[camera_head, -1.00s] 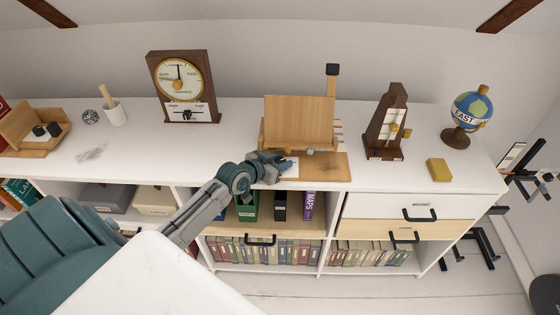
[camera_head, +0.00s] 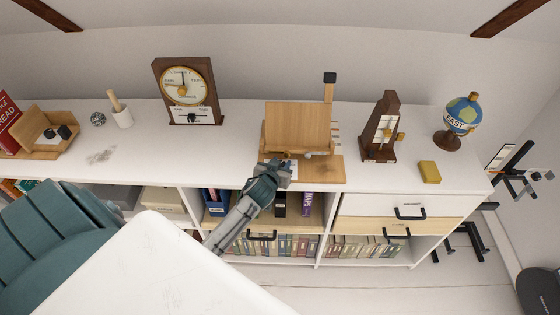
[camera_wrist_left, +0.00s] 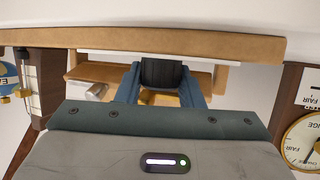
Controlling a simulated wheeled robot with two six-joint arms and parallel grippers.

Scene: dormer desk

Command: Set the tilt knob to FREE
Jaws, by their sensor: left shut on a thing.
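A wooden tilting stand (camera_head: 297,125) stands on the white shelf top, with its board raised on a flat wooden base. My left gripper (camera_head: 286,160) is at the front of this stand, low near its base. In the left wrist view, its two blue-grey fingers (camera_wrist_left: 160,88) are shut on a dark ribbed knob (camera_wrist_left: 161,72), one finger on each side. The knob's pointer and any FREE mark are hidden or too small to read. A small silver part (camera_wrist_left: 97,92) sits beside the knob. My right gripper is in neither view.
A wooden clock (camera_head: 187,90) stands left of the stand. A metronome (camera_head: 382,130), a yellow block (camera_head: 429,172) and a globe (camera_head: 461,117) stand to its right. A white cup (camera_head: 122,117) is further left. Shelf top between clock and stand is clear.

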